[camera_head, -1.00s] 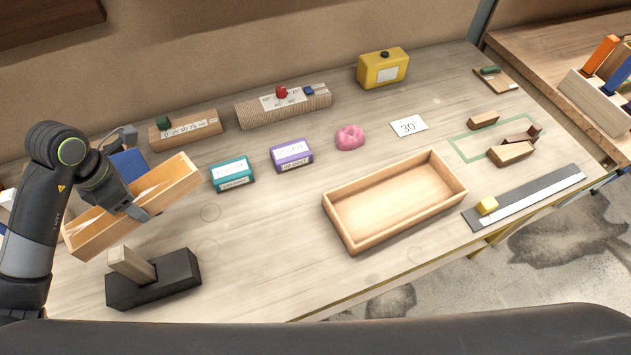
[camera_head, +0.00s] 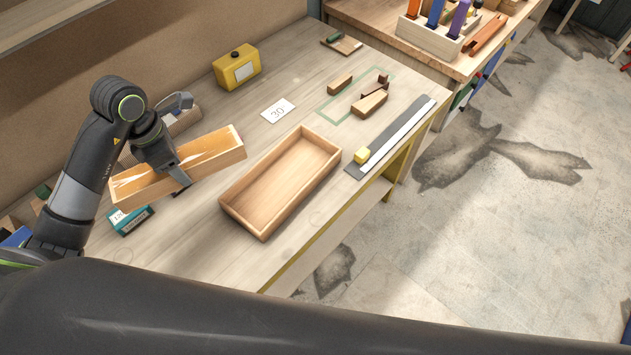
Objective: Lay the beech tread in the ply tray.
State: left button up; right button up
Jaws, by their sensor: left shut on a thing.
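The beech tread (camera_head: 218,151), a long pale wooden piece with a glossy streaked face, is held by my left gripper (camera_head: 179,180) above the bench. The gripper is shut on it near its middle, with a finger against its near side. The tread looks tilted, its right end higher in the picture. The ply tray (camera_head: 285,182), a shallow open wooden box, sits on the bench to the right of the tread. It is empty, and the tread is apart from it. My right gripper is not in view.
A teal box (camera_head: 131,219) shows below the tread. A yellow box (camera_head: 237,68) and a white "30" card (camera_head: 277,111) lie behind the tray. The bench's front edge is close.

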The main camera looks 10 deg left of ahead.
aim_at(284, 183)
jog(key=z, duration=0.45)
jog(key=l+z, duration=0.1)
jog(key=z, duration=0.3)
jog(key=l+z, duration=0.1)
jog(key=z, duration=0.8)
jog(key=l+z, duration=0.1)
jog(key=z, duration=0.75)
jog(key=i+l+u, duration=0.1)
jog(key=i, duration=0.2)
jog(key=i+j+u, duration=0.15)
jog(key=u, duration=0.3)
jog(key=i+j+u, duration=0.1)
jog(key=i+u, duration=0.5)
jog(key=u, duration=0.25)
jog(key=i+u, duration=0.2)
jog(key=u, duration=0.25)
jog(key=i+u, duration=0.2)
jog(key=u, duration=0.2)
jog(key=i+l+u, duration=0.15)
jog(key=u, duration=0.3)
jog(key=i+l+u, duration=0.1)
jog(key=u, duration=0.35)
jog(key=l+u, duration=0.1)
jog(key=u, duration=0.35)
jog(key=i+l+u, duration=0.1)
jog(key=u, duration=0.35)
